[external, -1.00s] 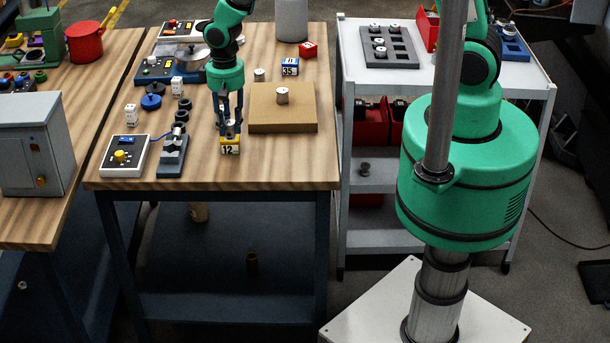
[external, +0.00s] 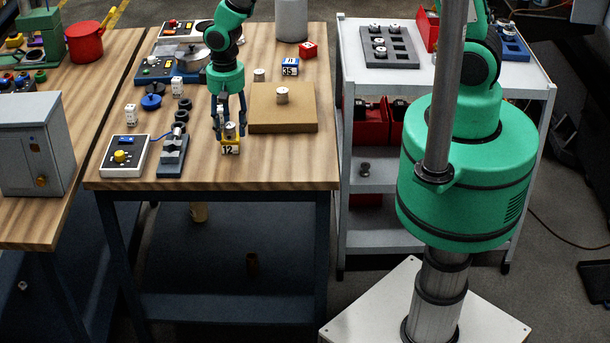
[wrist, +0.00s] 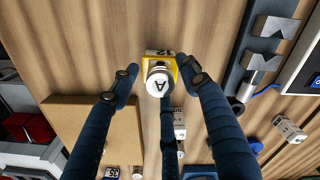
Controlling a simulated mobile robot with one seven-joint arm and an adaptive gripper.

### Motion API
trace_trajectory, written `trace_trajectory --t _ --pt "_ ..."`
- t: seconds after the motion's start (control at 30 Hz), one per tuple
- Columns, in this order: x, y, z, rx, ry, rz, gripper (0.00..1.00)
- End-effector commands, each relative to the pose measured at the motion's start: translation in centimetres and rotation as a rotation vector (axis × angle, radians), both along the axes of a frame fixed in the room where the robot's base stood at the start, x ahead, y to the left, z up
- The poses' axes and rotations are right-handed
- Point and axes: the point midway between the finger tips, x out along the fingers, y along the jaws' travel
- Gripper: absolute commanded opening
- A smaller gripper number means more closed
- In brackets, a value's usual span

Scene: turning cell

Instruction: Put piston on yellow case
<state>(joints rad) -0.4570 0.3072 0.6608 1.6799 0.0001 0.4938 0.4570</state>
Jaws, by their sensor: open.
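The yellow case (external: 230,148), marked 12, stands near the front right of the wooden bench. A silver piston (external: 230,130) stands upright on top of it. In the wrist view the piston's round top (wrist: 158,83) bears a letter A, and the yellow case (wrist: 174,62) shows beneath it. My gripper (external: 230,126) points down with its fingers spread on both sides of the piston. In the wrist view the fingers (wrist: 158,76) are clear of the piston, with gaps on both sides.
A brown block (external: 265,121) with a silver cylinder (external: 282,96) on it is just right of my gripper. A grey fixture (external: 172,156) and a control box (external: 125,157) stand to the left. A blue case (external: 290,67) is behind. Bare wood lies at the front edge.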

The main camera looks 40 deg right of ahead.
Motion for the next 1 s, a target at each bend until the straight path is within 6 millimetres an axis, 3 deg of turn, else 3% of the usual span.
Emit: trace_trajectory --t 0.27,0.7,1.0 --pt "0.1 0.0 1.7 0.001 -0.001 0.000 0.46" --pt "0.1 0.0 8.6 0.001 -0.003 0.000 0.46" --pt "0.0 0.0 11.8 0.000 -0.001 0.000 0.46"
